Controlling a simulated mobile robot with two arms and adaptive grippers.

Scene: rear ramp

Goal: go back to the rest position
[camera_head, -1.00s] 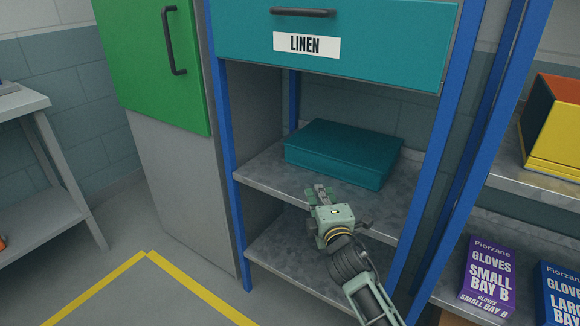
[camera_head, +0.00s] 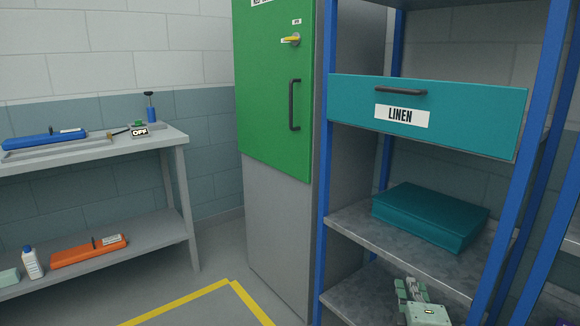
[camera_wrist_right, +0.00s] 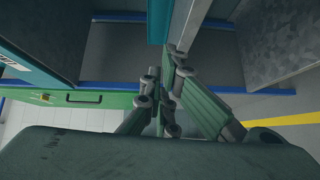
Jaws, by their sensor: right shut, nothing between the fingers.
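My right gripper (camera_head: 411,289) is at the bottom of the head view, in front of the lower part of the blue-framed shelf unit (camera_head: 322,222). Its fingers are shut and empty, and they also show in the right wrist view (camera_wrist_right: 164,108). Most of the right arm is below the picture edge. My left gripper is not in view.
A green-doored cabinet (camera_head: 272,100) stands left of the unit. A grey bench (camera_head: 184,150) with tools is at the far left. Open floor with yellow lines (camera_head: 180,303) lies in front.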

